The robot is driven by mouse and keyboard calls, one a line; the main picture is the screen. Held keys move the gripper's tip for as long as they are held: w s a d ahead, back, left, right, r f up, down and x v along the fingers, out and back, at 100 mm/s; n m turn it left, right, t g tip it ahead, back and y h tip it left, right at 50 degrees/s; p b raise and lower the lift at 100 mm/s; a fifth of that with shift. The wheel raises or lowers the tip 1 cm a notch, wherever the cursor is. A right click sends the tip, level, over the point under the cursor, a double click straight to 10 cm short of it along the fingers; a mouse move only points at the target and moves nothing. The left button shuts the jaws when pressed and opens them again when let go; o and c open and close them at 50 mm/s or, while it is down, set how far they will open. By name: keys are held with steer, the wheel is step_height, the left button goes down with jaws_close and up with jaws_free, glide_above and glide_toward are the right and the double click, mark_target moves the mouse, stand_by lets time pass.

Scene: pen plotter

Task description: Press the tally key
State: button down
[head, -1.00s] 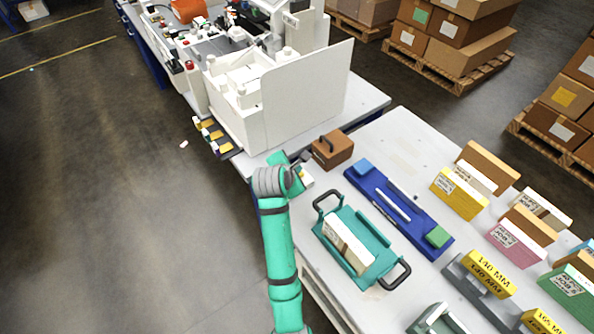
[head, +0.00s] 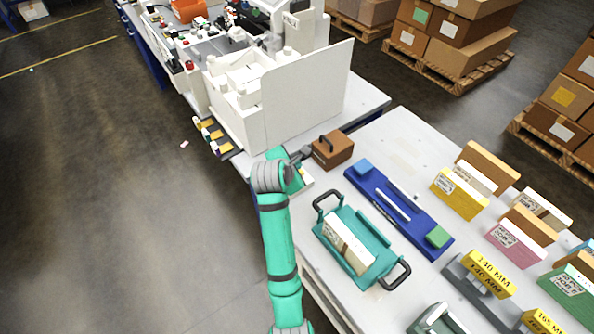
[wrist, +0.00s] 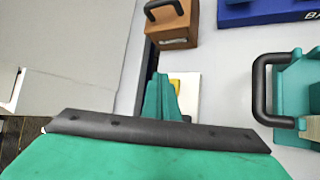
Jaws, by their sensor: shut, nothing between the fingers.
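A small white plate with a yellow part (wrist: 176,87) lies on the near left edge of the table, and it also shows in the head view (head: 306,181). It may carry the tally key, but no label can be read. My gripper (wrist: 160,80) has its teal fingers together and empty. In the wrist view the fingers stand over the left side of the plate and hide part of it. I cannot tell whether they touch it. In the head view my wrist hides the fingertips.
A brown box with a handle (head: 333,149) stands just beyond the plate. A teal tray with black handles (head: 377,271) and a blue board (head: 408,222) lie to the right. A white machine with an upright panel (head: 308,95) stands behind on another table.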

steer(key=shift+r, duration=2.5)
steer(key=shift+w, duration=0.1)
